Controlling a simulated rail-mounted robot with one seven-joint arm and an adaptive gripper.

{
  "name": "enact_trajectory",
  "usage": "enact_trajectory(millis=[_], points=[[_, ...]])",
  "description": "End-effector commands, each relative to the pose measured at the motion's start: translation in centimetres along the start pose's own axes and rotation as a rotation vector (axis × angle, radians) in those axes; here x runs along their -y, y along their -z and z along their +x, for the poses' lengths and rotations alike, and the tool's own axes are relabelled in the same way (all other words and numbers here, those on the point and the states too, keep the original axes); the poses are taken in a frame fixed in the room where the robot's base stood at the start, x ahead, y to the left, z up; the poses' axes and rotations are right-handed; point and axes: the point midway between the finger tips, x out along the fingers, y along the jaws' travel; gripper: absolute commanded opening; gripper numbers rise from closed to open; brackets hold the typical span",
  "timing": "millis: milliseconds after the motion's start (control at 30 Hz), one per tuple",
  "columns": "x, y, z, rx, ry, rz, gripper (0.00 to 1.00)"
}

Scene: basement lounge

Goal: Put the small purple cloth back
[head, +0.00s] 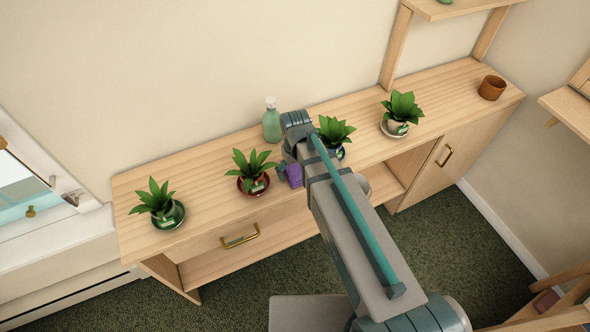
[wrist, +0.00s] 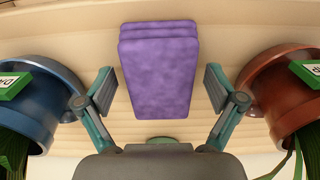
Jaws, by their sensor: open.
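The small purple cloth (wrist: 158,75) is folded into a thick pad on the pale wooden top of the sideboard (head: 215,165). In the wrist view it lies between the two fingers of my gripper (wrist: 160,92), with a gap on each side. My gripper is open and holds nothing. In the head view a bit of the purple cloth (head: 294,175) shows beside my arm; the arm hides much of the gripper.
A blue pot (wrist: 45,90) and a red-brown pot (wrist: 275,90) stand close on either side of my fingers. A green bottle (head: 271,124) stands behind. More potted plants (head: 163,205) and a brown cup (head: 491,88) stand along the top.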

Motion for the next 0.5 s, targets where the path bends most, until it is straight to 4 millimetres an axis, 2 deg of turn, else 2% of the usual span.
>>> enact_trajectory(millis=[267,500], points=[[0.0,0.0,-0.6,-0.001,0.000,0.000,0.93],[0.0,0.0,-2.8,-0.003,0.000,0.000,0.93]])
